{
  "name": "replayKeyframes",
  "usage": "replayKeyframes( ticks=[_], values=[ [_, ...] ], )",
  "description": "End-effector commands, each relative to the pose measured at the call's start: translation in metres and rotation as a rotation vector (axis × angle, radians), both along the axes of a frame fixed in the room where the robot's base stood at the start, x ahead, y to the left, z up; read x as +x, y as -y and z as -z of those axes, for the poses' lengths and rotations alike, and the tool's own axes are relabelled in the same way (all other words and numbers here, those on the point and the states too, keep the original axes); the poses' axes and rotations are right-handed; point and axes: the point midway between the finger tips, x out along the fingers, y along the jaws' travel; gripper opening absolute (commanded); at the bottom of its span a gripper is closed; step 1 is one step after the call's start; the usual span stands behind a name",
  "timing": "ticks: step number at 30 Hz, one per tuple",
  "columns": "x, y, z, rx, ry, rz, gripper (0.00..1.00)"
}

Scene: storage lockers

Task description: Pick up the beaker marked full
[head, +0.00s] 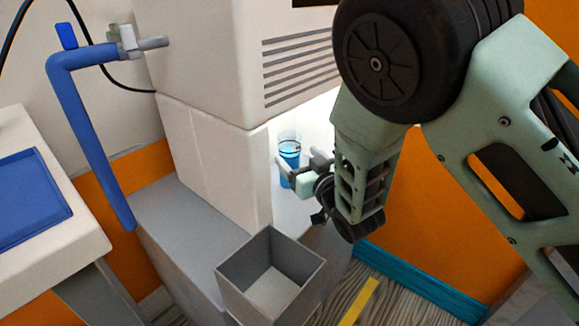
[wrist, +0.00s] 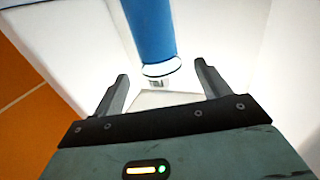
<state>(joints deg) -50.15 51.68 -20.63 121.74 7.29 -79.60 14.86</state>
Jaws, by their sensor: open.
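A clear beaker (head: 289,152) with blue liquid stands upright on the white floor of a lit recess in the white machine. In the wrist view the blue beaker (wrist: 150,35) rises from the top centre, with a clear lower end and a small dark-printed mark I cannot read. My gripper (head: 283,172) reaches into the recess beside the beaker. In the wrist view its two fingers (wrist: 160,72) are apart and empty, with the beaker's lower end at the gap between the tips. I cannot tell whether a finger touches it.
The white machine's body (head: 215,150) walls the recess on the left, and its vented upper part (head: 290,60) hangs over it. An open grey bin (head: 270,290) stands in front. A blue pipe (head: 95,140) and a blue tray (head: 32,195) are at the left.

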Motion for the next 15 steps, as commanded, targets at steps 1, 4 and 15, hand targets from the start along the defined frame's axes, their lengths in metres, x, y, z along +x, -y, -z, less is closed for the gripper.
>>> replayKeyframes(
  ticks=[1,4,15],
  values=[
    [0.002,-0.001,0.000,0.000,0.000,0.000,0.76],
    [0.009,-0.006,0.002,0.000,0.001,-0.001,0.76],
    [0.046,-0.027,0.002,0.000,0.001,0.000,0.76]
  ],
)
